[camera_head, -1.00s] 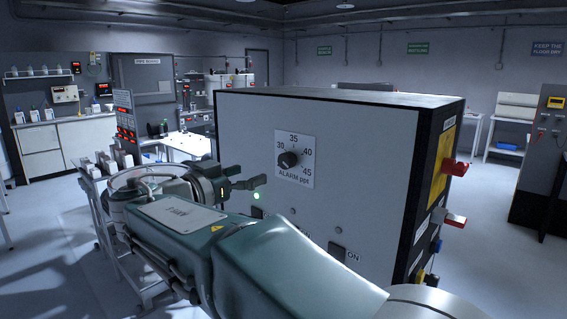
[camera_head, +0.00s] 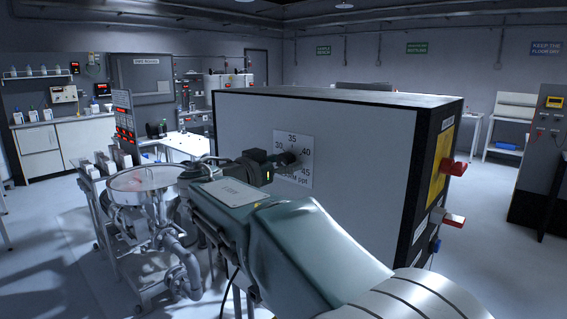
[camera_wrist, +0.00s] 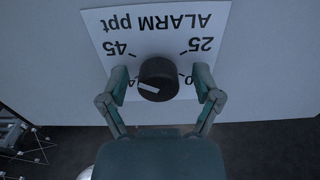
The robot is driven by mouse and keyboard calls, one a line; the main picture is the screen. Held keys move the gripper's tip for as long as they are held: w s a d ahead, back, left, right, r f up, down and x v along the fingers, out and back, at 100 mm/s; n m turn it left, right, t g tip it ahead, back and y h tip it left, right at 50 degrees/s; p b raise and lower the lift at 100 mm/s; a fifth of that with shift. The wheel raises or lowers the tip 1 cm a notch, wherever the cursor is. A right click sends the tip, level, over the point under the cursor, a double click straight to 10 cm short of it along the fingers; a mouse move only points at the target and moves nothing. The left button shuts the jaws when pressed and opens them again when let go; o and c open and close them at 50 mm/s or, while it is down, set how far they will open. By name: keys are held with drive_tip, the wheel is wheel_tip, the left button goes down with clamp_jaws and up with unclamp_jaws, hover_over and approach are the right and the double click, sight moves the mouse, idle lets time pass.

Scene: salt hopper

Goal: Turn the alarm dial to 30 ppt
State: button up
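The alarm dial is a black round knob (camera_wrist: 158,78) on a white plate (camera_wrist: 165,22) marked ALARM ppt, upside down in the wrist view. Its white pointer mark lies toward the picture's lower left, on the side of the 40, which is partly hidden by a finger. My gripper (camera_wrist: 161,82) is open, with one finger on each side of the knob and a gap on both sides.
The dial plate is on the pale front of a large box (camera_head: 370,170) with black edges. Red fittings (camera_head: 453,168) stick out of its right side. A metal stand with a round glass-topped vessel (camera_head: 140,180) is at left, close to my arm.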

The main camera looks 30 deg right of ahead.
drive_tip(key=c, duration=0.9)
